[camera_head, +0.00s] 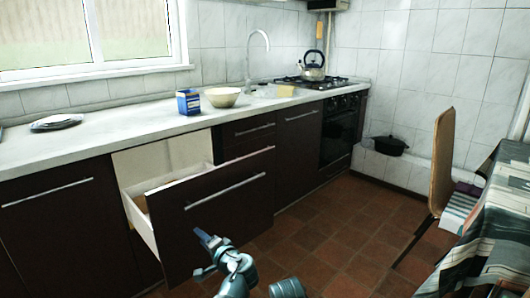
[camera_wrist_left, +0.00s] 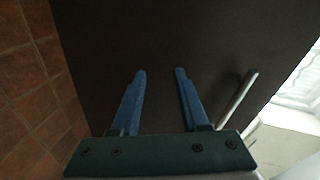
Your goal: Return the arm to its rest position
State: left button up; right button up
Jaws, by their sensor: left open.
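My left gripper (camera_head: 207,241) is in front of the dark front of a pulled-out drawer (camera_head: 232,196), low in the head view. In the left wrist view the two blue fingers (camera_wrist_left: 160,74) are apart with nothing between them. They point toward a dark panel, and a metal bar handle (camera_wrist_left: 237,100) lies just right of the right finger. The same kind of handle shows on the drawer front in the head view (camera_head: 225,191). Whether the fingertips touch the panel is unclear.
The open drawer juts out from under the counter (camera_head: 100,143). On the counter are a blue box (camera_head: 188,102), a cream bowl (camera_head: 222,97) and plates (camera_head: 56,122); a kettle (camera_head: 313,66) stands on the stove. A chair (camera_head: 441,165) and a cloth-covered table (camera_head: 490,230) are at right. Tiled floor is free between.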

pick_arm(q)
jog(key=s+a+f+n+g+h, duration=0.3)
jog(key=s+f+n+g+h, duration=0.15)
jog(key=s+f+g, duration=0.65)
jog(key=s+d+f+n+h, duration=0.3)
jog(key=s+d+f+h, duration=0.3)
jog(key=s+d+r+m+g+y+p, duration=0.1)
jog(key=s+d+r+m+p, duration=0.15)
jog(key=d, duration=0.35)
jog(key=s+d+r+m+y+p, duration=0.1)
jog(key=s+d+m, duration=0.15)
jog(key=d, duration=0.25)
notch_tip(320, 180, up, 37)
jog(key=p, duration=3.7)
jog(key=shift+s+d+r+n+p, duration=0.2)
jog(key=shift+s+n+p, duration=0.15)
jog(key=shift+s, duration=0.1)
